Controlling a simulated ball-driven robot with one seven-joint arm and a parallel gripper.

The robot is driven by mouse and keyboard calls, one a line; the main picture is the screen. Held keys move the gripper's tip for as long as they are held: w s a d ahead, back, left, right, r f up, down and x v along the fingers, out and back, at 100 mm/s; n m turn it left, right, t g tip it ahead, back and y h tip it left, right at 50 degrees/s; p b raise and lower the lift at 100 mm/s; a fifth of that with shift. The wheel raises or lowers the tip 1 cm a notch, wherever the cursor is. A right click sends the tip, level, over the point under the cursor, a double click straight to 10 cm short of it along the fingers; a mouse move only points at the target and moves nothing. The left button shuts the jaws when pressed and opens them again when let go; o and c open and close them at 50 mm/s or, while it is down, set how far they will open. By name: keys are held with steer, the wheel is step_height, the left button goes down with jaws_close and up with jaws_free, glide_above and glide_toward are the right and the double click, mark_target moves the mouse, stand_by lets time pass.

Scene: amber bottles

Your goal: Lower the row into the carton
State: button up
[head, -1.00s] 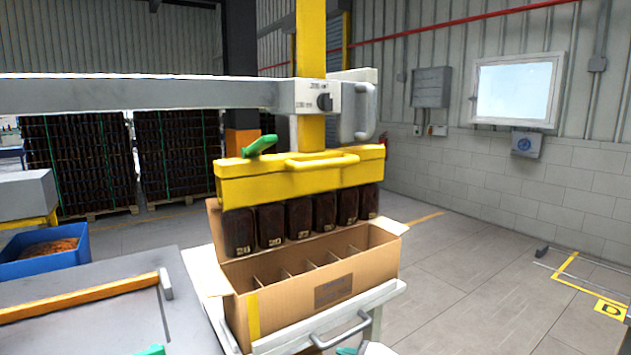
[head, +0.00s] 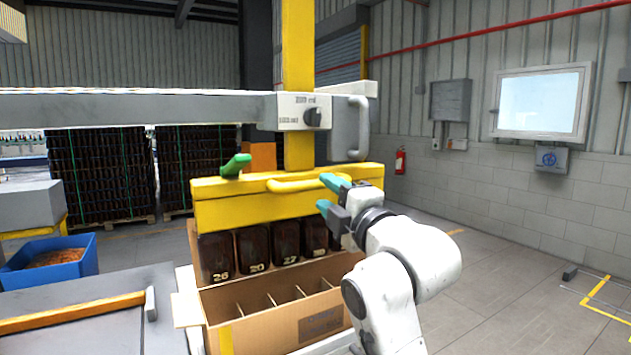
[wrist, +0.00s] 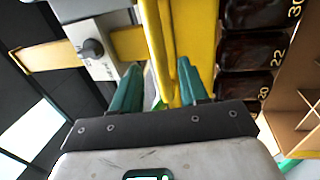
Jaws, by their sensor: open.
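A yellow lifting head (head: 235,208) hangs from a yellow column and carries a row of dark amber bottles (head: 255,248) with pale numbers. The row hangs over the rear of the open cardboard carton (head: 275,325), which has dividers inside. My gripper (head: 330,193) is at the right part of the yellow handle bar (head: 285,185) on the head's front. In the wrist view the handle bar (wrist: 157,45) runs between the open teal fingers (wrist: 160,85); I cannot tell whether they touch it. My arm hides the right end of the row and carton. A green lever (head: 236,165) sits on the head's top.
A grey beam with a knob box (head: 305,112) and grey handle crosses above the head. A grey table (head: 90,310) and a blue bin (head: 50,262) are at left. Bottle pallets (head: 100,175) stand behind.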

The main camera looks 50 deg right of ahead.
mark_target(318, 187)
steer(key=shift+p+x, duration=0.45)
steer(key=shift+x, duration=2.2)
steer(key=shift+c, duration=0.2)
jaws_close()
